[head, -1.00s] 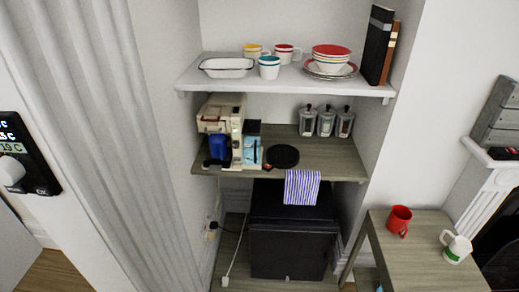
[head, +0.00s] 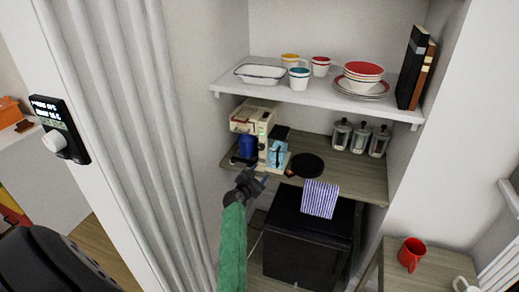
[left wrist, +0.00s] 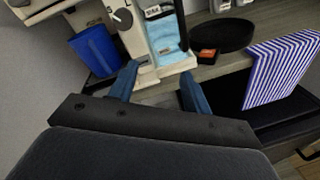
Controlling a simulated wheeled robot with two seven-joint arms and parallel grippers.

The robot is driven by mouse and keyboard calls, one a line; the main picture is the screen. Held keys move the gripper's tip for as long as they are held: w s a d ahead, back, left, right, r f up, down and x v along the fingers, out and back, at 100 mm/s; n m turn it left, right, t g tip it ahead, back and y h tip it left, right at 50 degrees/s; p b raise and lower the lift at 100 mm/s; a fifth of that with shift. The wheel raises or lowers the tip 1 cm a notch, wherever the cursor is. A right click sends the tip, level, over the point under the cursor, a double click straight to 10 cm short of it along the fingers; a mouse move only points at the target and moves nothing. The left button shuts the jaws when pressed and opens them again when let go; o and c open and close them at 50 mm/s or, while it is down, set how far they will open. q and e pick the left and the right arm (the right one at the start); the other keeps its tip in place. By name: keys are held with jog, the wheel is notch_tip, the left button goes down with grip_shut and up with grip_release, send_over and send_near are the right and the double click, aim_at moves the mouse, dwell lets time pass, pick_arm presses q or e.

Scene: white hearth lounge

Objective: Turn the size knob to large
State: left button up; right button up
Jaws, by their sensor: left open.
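The cream coffee machine (head: 254,118) stands at the left end of the wooden middle shelf, with a blue cup (head: 247,147) at its front. Another dark knob (left wrist: 18,3) is partly cut off at the top left. My left gripper (head: 258,182) is open and empty, just in front of and below the machine. Its blue fingers (left wrist: 160,75) are apart below the knob, which they do not touch. My right gripper is not seen.
A striped cloth (head: 320,198) hangs below the shelf edge over a black cabinet (head: 305,250). A thermostat (head: 62,130) is on the left wall.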

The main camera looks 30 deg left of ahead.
aim_at(260, 149)
pick_arm(q)
jog(key=a+r+n+t+y, duration=0.1)
jog(key=a+r+n, duration=0.2)
jog(key=a+r, duration=0.15)
jog(key=w+p, duration=0.1)
jog(key=w, duration=0.3)
jog(key=w+p, duration=0.1)
jog(key=w, duration=0.1)
jog(key=shift+w+a+r+p, duration=0.2)
jog(key=shift+r+p, duration=0.1)
jog(key=shift+r, duration=0.1)
jog(key=shift+w, duration=0.5)
jog(key=shift+f, duration=0.1)
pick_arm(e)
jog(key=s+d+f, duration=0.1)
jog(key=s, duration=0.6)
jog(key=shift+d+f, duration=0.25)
